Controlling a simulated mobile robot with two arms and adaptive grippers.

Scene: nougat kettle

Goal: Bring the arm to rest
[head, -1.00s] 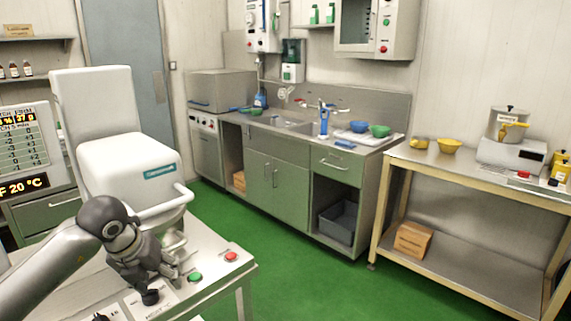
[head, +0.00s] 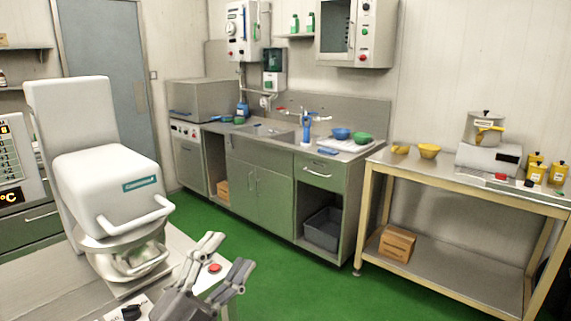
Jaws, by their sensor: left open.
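My left gripper (head: 222,262) shows at the bottom of the head view, with its two grey fingers spread wide and nothing between them. It is over the right end of the near machine table (head: 40,272), close to a red button (head: 214,268). The white kettle machine (head: 108,185) stands just left of it, with a metal bowl (head: 138,262) under its head. The gripper looks apart from the machine. My right gripper is out of view.
A sink counter (head: 262,185) runs along the back wall. A steel side table (head: 440,178) at right carries yellow bowls (head: 429,151), a scale (head: 488,160) and yellow bottles (head: 536,172). Green floor (head: 285,270) lies open between.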

